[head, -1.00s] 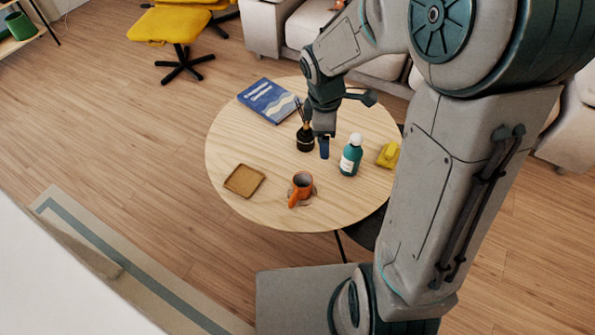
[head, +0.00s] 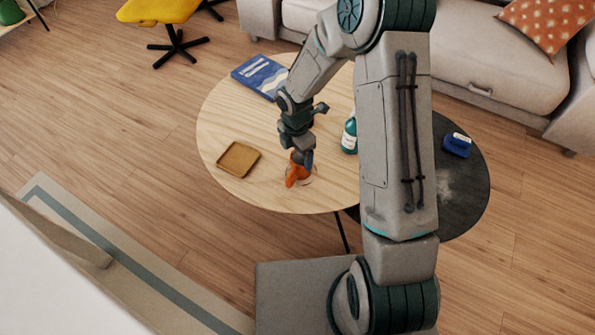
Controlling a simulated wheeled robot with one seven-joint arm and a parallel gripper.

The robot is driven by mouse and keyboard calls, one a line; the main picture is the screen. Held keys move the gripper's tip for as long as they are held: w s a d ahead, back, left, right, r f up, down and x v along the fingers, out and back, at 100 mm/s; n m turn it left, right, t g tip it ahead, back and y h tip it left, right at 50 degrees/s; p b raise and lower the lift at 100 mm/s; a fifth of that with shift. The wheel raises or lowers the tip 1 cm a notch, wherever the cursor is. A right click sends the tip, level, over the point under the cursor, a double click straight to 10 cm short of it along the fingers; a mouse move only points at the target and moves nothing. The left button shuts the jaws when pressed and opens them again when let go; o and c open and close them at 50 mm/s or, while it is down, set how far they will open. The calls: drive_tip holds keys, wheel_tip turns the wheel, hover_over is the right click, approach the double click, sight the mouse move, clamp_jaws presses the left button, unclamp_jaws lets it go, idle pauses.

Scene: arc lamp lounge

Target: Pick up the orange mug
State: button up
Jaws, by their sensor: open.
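The orange mug (head: 292,176) stands upright on the round light wood table (head: 225,120), near its front edge. Its handle points toward the front left. My gripper (head: 303,160) points down at the mug, and its fingers overlap the mug's upper part in the head view. The jaws are open. The fingers hide much of the mug's rim, and I cannot tell whether they touch it or straddle its wall.
A brown square tray (head: 238,160) lies left of the mug. A teal bottle (head: 349,136) stands to the right, partly behind my arm. A blue book (head: 262,76) lies at the back. A lower dark table (head: 465,190) holds a blue object (head: 457,145).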

sight(297, 171)
drive_tip(key=f+b, duration=0.1)
drive_tip(key=f, duration=0.5)
drive_tip(key=shift+d+f+b, duration=0.2)
drive_tip(key=shift+f+b, duration=0.05)
drive_tip(key=shift+b, duration=0.15)
drive_tip(key=c, duration=1.2)
drive_tip(key=shift+r, duration=0.1)
